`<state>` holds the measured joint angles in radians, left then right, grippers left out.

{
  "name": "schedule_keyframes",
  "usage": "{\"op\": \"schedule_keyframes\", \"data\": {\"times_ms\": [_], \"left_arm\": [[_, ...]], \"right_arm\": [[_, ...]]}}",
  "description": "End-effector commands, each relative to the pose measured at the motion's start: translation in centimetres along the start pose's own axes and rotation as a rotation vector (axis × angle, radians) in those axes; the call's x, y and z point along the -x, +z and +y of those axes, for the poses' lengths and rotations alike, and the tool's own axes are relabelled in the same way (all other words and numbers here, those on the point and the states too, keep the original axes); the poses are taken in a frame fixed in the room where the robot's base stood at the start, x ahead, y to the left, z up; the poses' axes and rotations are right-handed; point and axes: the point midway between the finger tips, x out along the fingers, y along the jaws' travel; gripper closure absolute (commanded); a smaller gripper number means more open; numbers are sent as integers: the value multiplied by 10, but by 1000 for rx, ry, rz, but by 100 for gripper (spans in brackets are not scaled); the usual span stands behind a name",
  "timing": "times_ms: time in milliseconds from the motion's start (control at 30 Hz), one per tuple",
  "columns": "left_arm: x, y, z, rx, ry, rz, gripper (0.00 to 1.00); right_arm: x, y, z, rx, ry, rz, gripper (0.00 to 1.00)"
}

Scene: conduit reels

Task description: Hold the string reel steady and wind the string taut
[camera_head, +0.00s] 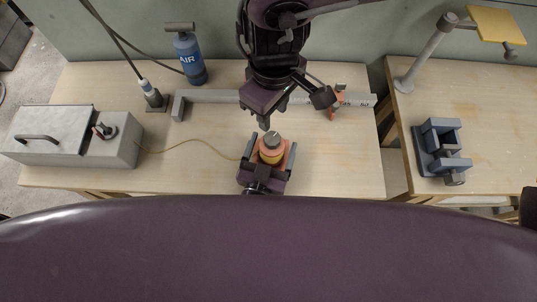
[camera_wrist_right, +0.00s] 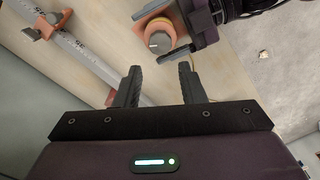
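The string reel (camera_head: 271,157) has an orange body, yellow winding and a grey knob (camera_head: 272,140) on top. It stands upright near the table's front edge; it also shows in the right wrist view (camera_wrist_right: 158,26). A tan string (camera_head: 195,141) runs from the grey box to the reel and curves, looking slack. My left gripper (camera_head: 269,158) has its fingers on both sides of the orange body, seemingly touching it. My right gripper (camera_head: 266,122) is just behind and above the knob, apart from it. Its fingers (camera_wrist_right: 160,72) are open and empty in the wrist view.
A grey metal box (camera_head: 60,150) with a handle stands at left. A blue air canister (camera_head: 190,62) and a tool with a cable (camera_head: 152,96) stand behind. A grey rail (camera_head: 215,96) with an orange clamp (camera_head: 335,101) lies behind the reel. A vise (camera_head: 440,148) sits on the right table.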

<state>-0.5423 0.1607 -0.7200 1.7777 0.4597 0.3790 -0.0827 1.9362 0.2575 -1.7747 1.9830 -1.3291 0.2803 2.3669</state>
Motion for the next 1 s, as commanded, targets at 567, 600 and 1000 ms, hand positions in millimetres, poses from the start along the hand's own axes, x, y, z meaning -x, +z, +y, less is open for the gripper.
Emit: {"op": "schedule_keyframes", "data": {"times_ms": [567, 600, 1000], "left_arm": [[-2, 0, 0, 1, 1, 0, 59], [-2, 0, 0, 1, 1, 0, 64], [-2, 0, 0, 1, 1, 0, 75]], "right_arm": [[0, 0, 0, 0, 0, 0, 64], [0, 0, 0, 0, 0, 0, 64], [0, 0, 0, 7, -3, 0, 51]]}}
